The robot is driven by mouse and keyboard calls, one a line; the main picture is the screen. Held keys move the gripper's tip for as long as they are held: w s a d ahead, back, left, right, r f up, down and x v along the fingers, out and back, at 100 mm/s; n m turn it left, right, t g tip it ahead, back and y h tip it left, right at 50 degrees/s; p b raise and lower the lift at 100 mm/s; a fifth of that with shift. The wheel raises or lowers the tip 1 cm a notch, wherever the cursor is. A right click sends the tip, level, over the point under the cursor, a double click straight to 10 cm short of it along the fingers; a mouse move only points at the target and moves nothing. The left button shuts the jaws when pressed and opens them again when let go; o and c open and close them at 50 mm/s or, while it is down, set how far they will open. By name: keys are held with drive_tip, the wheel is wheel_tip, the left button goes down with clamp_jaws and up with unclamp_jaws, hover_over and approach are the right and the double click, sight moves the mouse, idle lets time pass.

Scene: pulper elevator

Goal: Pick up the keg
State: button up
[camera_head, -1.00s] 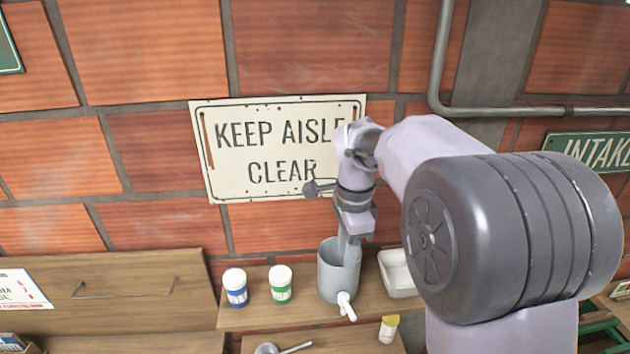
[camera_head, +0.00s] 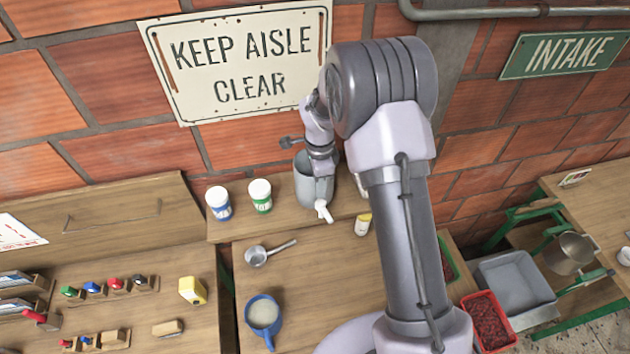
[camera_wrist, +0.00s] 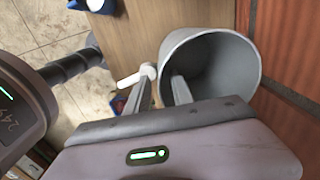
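The keg (camera_head: 309,187) is a grey, open-topped cylinder with a white tap low on its front. It stands upright on the wooden shelf in the head view. My gripper (camera_head: 319,153) is at the keg's rim, pointing down. In the wrist view the keg (camera_wrist: 225,60) shows its dark hollow inside and the white tap beside it. My gripper (camera_wrist: 160,92) is open there, with one finger inside the keg and the other outside near the tap. The wall passes between the fingers with gaps visible. The keg's far side is partly hidden by my arm in the head view.
A blue-labelled cup (camera_head: 218,204) and a green-labelled cup (camera_head: 260,196) stand left of the keg. The brick wall is close behind.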

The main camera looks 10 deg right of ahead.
drive_tip(key=shift+w+f, duration=0.25)
drive_tip(key=shift+f, duration=0.2)
drive_tip(key=shift+s+r, duration=0.1)
drive_tip(key=shift+s, duration=0.1)
drive_tip(key=c, duration=0.4)
clamp_jaws()
idle(0.5)
